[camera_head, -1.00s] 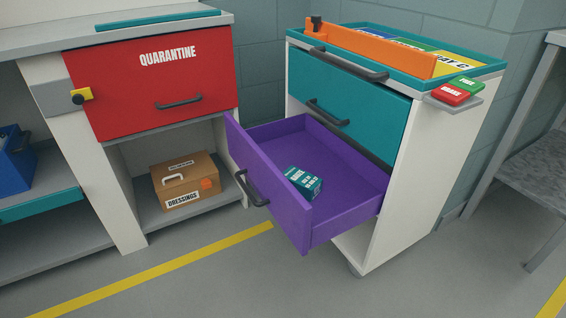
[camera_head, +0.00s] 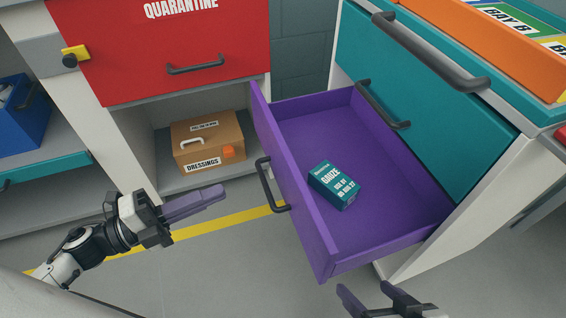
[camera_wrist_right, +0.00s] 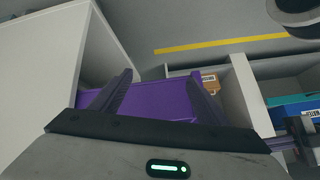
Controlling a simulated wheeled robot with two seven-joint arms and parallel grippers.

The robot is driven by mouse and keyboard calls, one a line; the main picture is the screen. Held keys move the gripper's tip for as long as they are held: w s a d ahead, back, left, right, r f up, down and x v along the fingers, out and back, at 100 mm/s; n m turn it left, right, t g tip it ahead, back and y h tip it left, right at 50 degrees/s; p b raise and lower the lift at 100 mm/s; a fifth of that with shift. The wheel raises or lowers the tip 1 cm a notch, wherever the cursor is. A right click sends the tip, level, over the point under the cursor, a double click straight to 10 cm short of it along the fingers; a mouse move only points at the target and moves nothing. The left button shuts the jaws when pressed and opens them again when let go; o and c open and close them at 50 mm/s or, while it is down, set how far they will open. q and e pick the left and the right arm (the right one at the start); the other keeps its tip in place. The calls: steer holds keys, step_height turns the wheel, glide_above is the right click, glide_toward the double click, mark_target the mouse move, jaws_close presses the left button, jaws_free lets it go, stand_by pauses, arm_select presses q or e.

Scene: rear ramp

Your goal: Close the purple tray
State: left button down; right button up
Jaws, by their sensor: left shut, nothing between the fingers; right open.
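The purple tray (camera_head: 395,222) is a drawer pulled well out of the cart. It also shows in the right wrist view (camera_wrist_right: 158,98). Its front panel (camera_head: 290,190) carries a dark handle (camera_head: 268,187). A teal gauze box (camera_head: 334,185) lies inside on the tray floor. My left gripper (camera_head: 212,195) is shut and empty, left of the tray handle and apart from it. My right gripper (camera_head: 370,292) is open at the bottom edge, below the tray's near side. In the right wrist view its fingers (camera_wrist_right: 160,78) are spread, with the tray seen between them.
The cart's teal drawer (camera_head: 425,95) above the tray is shut. A red quarantine drawer (camera_head: 170,45) is at the left, over a shelf with a cardboard dressings box (camera_head: 208,142). A blue bin (camera_head: 22,115) stands far left. Floor with a yellow line (camera_head: 232,222) is clear before the tray.

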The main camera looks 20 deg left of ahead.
arm_select(q)
steer(key=s+m+g+h, duration=0.1)
steer(key=m+g, duration=0.1)
steer(key=b, duration=0.1)
glide_toward(294, 180)
steer(key=shift+m, duration=0.3)
steer(key=x, duration=0.5)
steer(key=shift+w+d, duration=0.25)
steer(key=shift+w, duration=0.05)
steer(key=shift+w+d+f, duration=0.1)
steer(key=shift+w+d, duration=0.1)
steer(key=shift+d, duration=0.1)
arm_select(e)
steer(key=shift+w+a+r, duration=0.15)
steer(key=shift+w+a, duration=0.2)
steer(key=shift+w, duration=0.3)
steer(key=shift+s, duration=0.2)
